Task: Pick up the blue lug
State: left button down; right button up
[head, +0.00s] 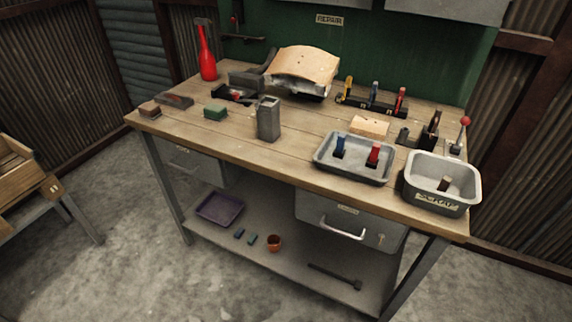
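A small upright blue piece, likely the blue lug (340,146), stands in the left part of a shallow grey tray (352,175) at the right front of the workbench. A similar red piece (374,155) stands to its right in the same tray, apart from it. Each rises from a dark spot in the tray. Neither of my grippers is in view, and nothing touches the blue piece.
A deep grey bin (441,205) stands right of the tray, and a wooden block (370,126) lies behind it. A rack (373,105) holds yellow, blue and red-handled items. A grey square holder (269,119) stands left. The bench's front edge (230,153) is clear.

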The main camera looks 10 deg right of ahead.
aim_at(340, 151)
jog(key=u, duration=0.5)
jog(key=k, duration=0.7)
jog(key=u, duration=0.75)
jog(key=i, duration=1.9)
jog(key=z, duration=1.65)
jog(key=i, duration=1)
jog(key=z, duration=1.05)
